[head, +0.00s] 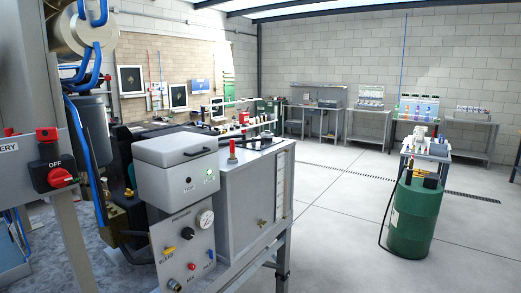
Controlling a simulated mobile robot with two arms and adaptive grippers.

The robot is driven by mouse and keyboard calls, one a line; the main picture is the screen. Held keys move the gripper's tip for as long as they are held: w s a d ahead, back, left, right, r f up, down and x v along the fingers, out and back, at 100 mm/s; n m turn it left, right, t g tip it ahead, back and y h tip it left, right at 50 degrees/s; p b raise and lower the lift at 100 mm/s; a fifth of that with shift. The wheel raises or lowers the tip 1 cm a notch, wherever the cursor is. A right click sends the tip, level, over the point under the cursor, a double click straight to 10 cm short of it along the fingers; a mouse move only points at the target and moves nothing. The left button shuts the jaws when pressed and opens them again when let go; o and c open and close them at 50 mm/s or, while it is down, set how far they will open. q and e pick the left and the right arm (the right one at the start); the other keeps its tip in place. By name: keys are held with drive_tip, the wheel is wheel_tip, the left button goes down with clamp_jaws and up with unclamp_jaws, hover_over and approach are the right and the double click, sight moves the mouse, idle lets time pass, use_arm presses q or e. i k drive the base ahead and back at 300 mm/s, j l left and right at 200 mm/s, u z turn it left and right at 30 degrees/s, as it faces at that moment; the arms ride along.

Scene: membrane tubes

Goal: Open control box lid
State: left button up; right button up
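The control box (155,190) is a light grey box at centre left in the head view, above a grey panel with a gauge. Its lid (172,146) has a black handle (198,152) on the front and looks closed. A green light (209,176) and a small dark knob or switch (188,187) are on the box front. Neither of my grippers is in view.
A panel (184,240) with a gauge and knobs stands below the box. A grey cabinet (240,200) is to its right. A red OFF switch (60,178) and blue hoses are at left. A green drum (414,220) stands at right; open floor lies between.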

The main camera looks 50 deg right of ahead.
sight(165, 151)
drive_tip(key=z, duration=1.1)
